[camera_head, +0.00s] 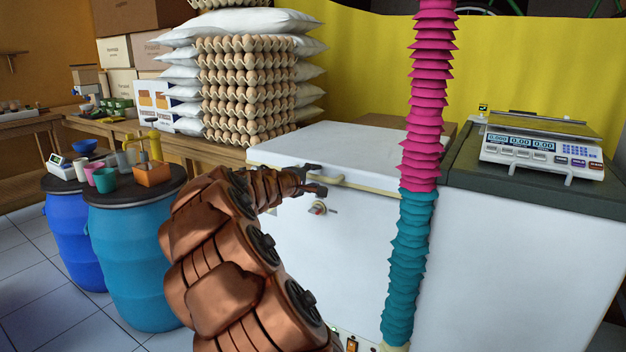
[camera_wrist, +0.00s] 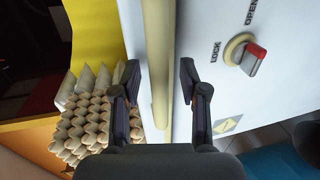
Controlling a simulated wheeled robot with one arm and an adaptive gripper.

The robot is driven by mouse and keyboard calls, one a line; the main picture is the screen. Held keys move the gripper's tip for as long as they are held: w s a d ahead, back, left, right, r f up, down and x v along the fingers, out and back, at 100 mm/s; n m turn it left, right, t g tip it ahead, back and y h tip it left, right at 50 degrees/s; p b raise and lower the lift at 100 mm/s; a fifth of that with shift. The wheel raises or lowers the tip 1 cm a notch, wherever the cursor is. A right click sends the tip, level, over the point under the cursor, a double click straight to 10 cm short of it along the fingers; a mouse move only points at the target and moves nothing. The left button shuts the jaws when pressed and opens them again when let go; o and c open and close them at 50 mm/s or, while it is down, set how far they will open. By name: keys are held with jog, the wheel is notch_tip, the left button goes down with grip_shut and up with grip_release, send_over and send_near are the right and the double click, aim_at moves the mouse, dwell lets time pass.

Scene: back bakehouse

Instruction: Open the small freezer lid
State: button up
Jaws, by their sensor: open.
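The small white chest freezer (camera_head: 345,222) stands in the middle of the head view. Its lid (camera_head: 335,147) lies flat and looks closed. A cream handle bar (camera_head: 350,184) runs along the lid's front edge. My gripper (camera_head: 318,179) is at the left part of this handle. In the wrist view the handle bar (camera_wrist: 158,60) runs between the two open fingers of my gripper (camera_wrist: 160,85), with a gap on each side. A red-tipped lock knob (camera_wrist: 251,58) on the freezer front has LOCK and OPEN labels beside it.
A pink and teal ribbed column (camera_head: 423,150) rises in front of the freezer's right part. A scale (camera_head: 542,145) sits on the dark-topped unit at right. Stacked egg trays (camera_head: 247,90) stand behind left. Blue barrels (camera_head: 135,250) with cups stand at left.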

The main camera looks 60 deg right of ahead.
jog(key=shift+d, duration=0.15)
jog(key=shift+c, duration=0.3)
grip_shut()
dwell(0.4)
